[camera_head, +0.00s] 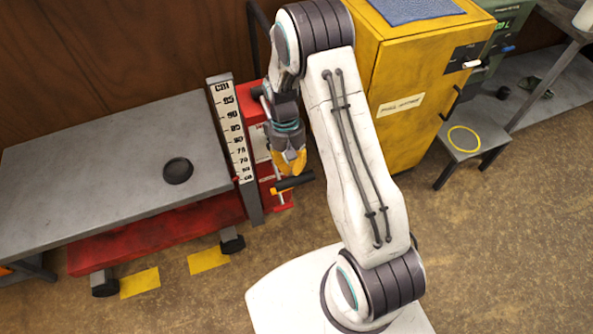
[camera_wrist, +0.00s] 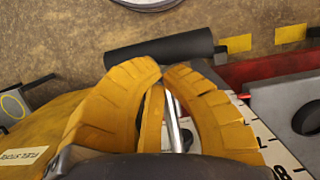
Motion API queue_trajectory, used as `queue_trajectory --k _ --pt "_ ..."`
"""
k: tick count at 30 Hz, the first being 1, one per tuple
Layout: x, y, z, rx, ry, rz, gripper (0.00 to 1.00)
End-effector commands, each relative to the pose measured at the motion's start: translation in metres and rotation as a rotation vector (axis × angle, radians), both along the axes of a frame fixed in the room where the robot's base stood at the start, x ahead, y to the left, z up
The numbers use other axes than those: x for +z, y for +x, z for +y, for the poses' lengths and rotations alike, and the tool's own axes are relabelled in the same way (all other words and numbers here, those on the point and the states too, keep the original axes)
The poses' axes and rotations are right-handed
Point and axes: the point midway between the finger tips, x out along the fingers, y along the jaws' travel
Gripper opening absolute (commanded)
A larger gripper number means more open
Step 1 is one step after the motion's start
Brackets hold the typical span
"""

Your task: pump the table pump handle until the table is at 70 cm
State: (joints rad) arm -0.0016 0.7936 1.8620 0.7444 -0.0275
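The pump handle is a black grip (camera_head: 294,182) with an orange end, low beside the red pump unit; it also shows in the wrist view as a black cylinder (camera_wrist: 160,52). My gripper (camera_head: 289,168) is just above the grip, pointing down. Its yellow fingertips (camera_wrist: 162,70) nearly meet, and I see nothing held between them. The grip lies beyond the tips; whether they touch it I cannot tell. The grey lift table (camera_head: 90,160) stands left on a red base. The white cm scale (camera_head: 231,120) has a small red pointer (camera_head: 237,181) near its bottom, around 60.
A black disc (camera_head: 178,170) lies on the table. A yellow cabinet (camera_head: 410,75) stands behind my arm on the right. A small grey stand with a yellow ring (camera_head: 464,138) is beside it. Yellow floor marks (camera_head: 140,283) lie before the table. The brown floor in front is mostly clear.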

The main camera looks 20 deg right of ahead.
Motion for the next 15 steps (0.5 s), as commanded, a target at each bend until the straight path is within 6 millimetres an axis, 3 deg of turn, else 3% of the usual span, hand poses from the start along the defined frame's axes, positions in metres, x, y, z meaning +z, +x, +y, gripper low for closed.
queue_trajectory --k 3,15 --pt "0.0027 0.0101 0.0017 0.005 0.001 -0.012 0.00" --pt "0.0052 0.0117 0.0013 0.004 0.000 -0.013 0.00"
